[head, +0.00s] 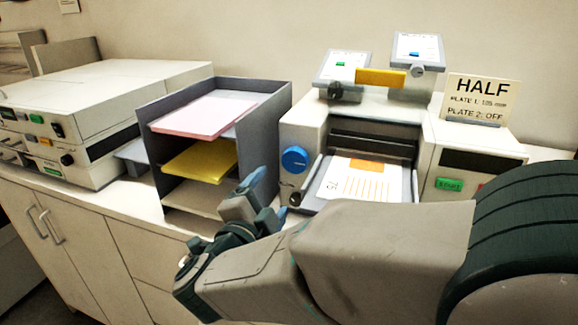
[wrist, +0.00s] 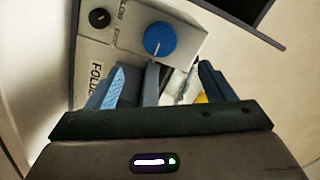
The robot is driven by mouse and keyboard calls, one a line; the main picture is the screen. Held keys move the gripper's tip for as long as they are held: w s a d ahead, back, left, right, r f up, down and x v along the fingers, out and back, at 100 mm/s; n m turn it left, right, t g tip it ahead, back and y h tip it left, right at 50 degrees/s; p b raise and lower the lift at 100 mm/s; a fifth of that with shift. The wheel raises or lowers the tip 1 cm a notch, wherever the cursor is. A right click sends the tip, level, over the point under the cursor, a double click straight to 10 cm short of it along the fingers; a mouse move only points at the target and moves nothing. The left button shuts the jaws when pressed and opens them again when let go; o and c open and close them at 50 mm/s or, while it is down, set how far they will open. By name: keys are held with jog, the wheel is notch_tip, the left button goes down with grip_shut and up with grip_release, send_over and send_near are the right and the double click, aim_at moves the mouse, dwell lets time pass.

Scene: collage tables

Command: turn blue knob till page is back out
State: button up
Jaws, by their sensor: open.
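The blue knob (head: 294,160) is on the left front face of a white folding machine (head: 305,130). In the wrist view the blue knob (wrist: 160,39) shows whole, with a white line on its face. The page (head: 352,182), white with orange lines and an orange block, lies on the machine's front tray. My gripper (head: 262,200) is in front of the paper rack and below and left of the knob.
A grey rack (head: 165,118) with pink and yellow paper stands left of the machine. A small black knob (wrist: 99,18) is near the blue one. A sign reading HALF (head: 482,98) stands on the right. Green (head: 449,184) and red buttons are on the machine's right front.

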aim_at(292, 163)
jog(key=p+x, duration=0.1)
jog(key=x, duration=1.1)
jog(key=shift+a+p, duration=0.1)
jog(key=shift+p, duration=0.2)
jog(key=shift+s, duration=0.1)
jog(key=c, duration=1)
